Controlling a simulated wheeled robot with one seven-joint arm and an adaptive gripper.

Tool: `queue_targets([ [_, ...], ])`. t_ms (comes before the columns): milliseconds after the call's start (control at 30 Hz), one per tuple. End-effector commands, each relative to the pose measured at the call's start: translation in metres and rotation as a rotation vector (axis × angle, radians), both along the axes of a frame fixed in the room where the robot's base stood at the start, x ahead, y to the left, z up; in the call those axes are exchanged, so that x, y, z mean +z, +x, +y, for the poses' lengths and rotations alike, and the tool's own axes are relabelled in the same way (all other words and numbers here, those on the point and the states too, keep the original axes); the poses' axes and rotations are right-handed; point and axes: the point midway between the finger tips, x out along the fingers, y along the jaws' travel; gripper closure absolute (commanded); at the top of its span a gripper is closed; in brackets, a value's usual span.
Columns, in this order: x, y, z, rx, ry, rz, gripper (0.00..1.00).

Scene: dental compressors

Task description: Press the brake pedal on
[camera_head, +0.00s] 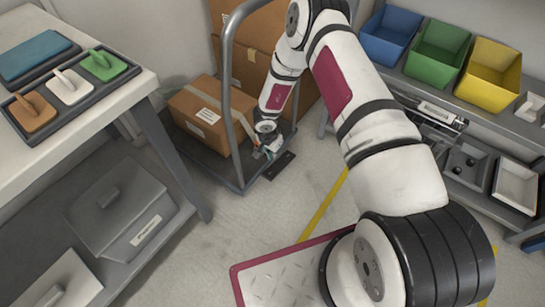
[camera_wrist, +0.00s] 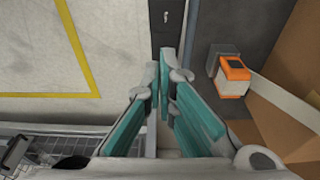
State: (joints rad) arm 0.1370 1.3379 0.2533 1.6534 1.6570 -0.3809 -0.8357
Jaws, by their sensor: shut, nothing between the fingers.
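The brake pedal appears to be the dark narrow plate (camera_head: 281,165) sticking out low from the near edge of the platform cart (camera_head: 196,153). In the wrist view the dark plate (camera_wrist: 168,22), with a small light mark on it, lies straight beyond my fingertips. My gripper (camera_head: 268,152) is low beside the cart's corner. In the wrist view my gripper (camera_wrist: 163,75), with teal finger pads, is shut and empty, its tips at the near end of the plate. I cannot tell whether they touch it or whether the pedal is pressed.
Cardboard boxes (camera_head: 200,113) stand on the cart behind its grey handle (camera_head: 227,75). An orange and white block (camera_wrist: 234,76) is right of my fingers. A workbench (camera_head: 150,82) is at left, a shelf with coloured bins (camera_head: 438,52) at right. The floor between is clear.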

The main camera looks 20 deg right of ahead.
Motion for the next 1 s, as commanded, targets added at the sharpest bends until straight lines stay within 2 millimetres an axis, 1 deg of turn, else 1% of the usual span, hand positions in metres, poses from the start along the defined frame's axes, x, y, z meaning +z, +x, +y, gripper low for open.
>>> queue_targets([
  [33,-0.014,0.0,-0.001,0.0,0.0,0.001,1.0],
  [200,-0.048,0.004,-0.006,0.0,0.0,0.001,1.0],
  [400,-0.085,0.007,-0.011,0.0,0.0,0.001,1.0],
  [500,-0.098,0.005,-0.006,0.004,0.0,0.001,1.0],
  [700,-0.113,0.002,-0.004,0.002,0.0,0.0,1.0],
  [1000,-0.115,0.002,-0.003,0.001,0.0,0.0,1.0],
])
